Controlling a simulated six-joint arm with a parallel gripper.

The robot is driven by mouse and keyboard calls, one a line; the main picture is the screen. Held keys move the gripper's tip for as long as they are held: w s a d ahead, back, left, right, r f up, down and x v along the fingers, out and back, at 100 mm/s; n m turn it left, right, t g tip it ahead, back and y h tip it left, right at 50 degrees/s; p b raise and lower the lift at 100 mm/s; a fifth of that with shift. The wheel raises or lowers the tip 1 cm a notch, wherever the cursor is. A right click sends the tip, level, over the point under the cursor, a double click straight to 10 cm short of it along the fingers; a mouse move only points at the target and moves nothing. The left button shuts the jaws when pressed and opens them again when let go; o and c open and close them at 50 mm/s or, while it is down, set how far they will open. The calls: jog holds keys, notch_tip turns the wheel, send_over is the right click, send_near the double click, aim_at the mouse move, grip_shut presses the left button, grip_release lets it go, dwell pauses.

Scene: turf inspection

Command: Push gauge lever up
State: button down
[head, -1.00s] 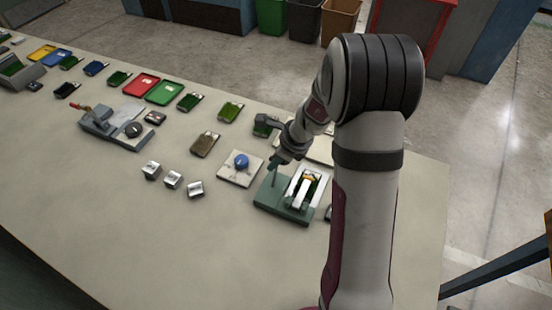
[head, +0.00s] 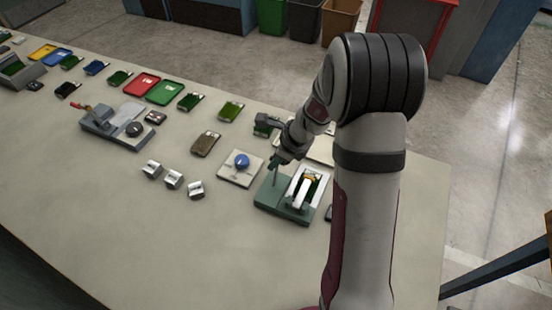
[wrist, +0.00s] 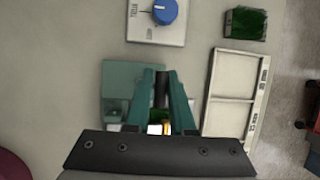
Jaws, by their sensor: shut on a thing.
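The gauge (head: 268,203) is a green block with a white-framed window and a white bar, near the right of the table in the head view. In the wrist view its green base (wrist: 120,75) lies under my gripper. A dark upright lever (wrist: 162,88) stands between my teal fingertips. My gripper (wrist: 162,75) is shut on this lever, with a finger on each side. In the head view my gripper (head: 277,164) is at the gauge's back left, and the lever's grip is too small to make out there. My fingers and palm hide part of the gauge in the wrist view.
A white plate with a blue knob (head: 241,161) sits left of the gauge. Several small metal blocks (head: 173,179) lie farther left. A pale compartment tray (wrist: 231,95) is right of the gripper, with a green turf sample (wrist: 245,23) behind it. The front table area is clear.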

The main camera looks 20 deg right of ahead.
jog(key=shift+s, duration=0.15)
jog(key=shift+s+a, duration=1.4)
jog(key=shift+s, duration=0.05)
jog(key=shift+s+a+f, duration=0.2)
jog(key=shift+s+a, duration=0.45)
jog(key=shift+a, duration=0.1)
jog(key=shift+s+a+f, duration=0.25)
jog(key=shift+s+a, duration=0.1)
jog(key=shift+s, duration=0.05)
jog(key=shift+s+a+f, duration=0.1)
jog(key=shift+f, duration=0.05)
jog(key=c, duration=0.8)
grip_release()
jog(key=shift+c, duration=0.2)
